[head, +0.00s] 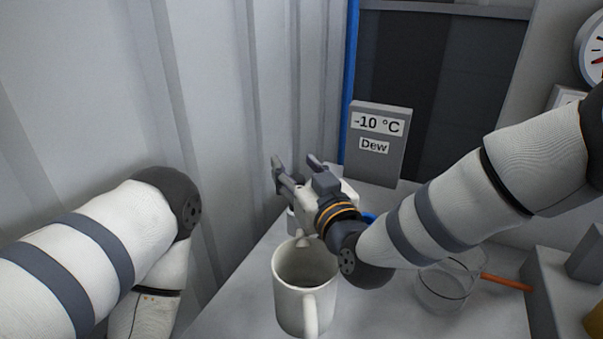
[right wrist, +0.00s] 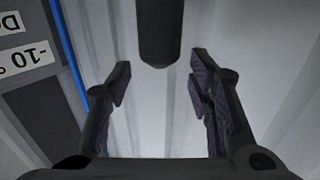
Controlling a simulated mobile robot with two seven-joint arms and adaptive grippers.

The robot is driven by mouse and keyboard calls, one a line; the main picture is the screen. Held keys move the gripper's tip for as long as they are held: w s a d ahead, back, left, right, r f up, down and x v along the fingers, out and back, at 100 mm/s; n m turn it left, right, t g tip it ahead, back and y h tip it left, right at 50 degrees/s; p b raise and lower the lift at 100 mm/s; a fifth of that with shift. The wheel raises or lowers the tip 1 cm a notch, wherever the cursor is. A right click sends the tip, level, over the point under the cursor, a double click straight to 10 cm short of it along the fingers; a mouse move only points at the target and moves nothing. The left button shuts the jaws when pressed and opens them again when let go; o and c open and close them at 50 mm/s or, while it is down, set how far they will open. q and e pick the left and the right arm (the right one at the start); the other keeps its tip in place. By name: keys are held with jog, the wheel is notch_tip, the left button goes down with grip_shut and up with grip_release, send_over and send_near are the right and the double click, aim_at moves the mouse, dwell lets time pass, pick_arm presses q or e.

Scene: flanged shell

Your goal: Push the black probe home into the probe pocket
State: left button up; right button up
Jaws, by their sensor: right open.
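My right gripper (head: 296,160) is open in the head view, its fingers pointing toward the corrugated wall, above the table behind the mug. In the right wrist view its two fingers (right wrist: 158,80) stand wide apart. A dark rod with a rounded end, which looks like the black probe (right wrist: 160,32), enters from the top edge of that view. Its end shows between the fingertips, with clear gaps to both. I cannot make out the probe in the head view. The probe pocket cannot be made out in either view. My left arm shows at the left, but its gripper is out of view.
A white mug (head: 290,301) stands on the table (head: 235,310) just in front of my right gripper. A grey display reading -10 °C Dew (head: 376,155) stands behind. A clear glass dish (head: 443,290) and an orange stick (head: 507,282) are at right. A grey block (head: 545,285) stands farther right.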

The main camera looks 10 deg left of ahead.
jog(key=v, duration=1.2)
jog(key=shift+a, duration=0.1)
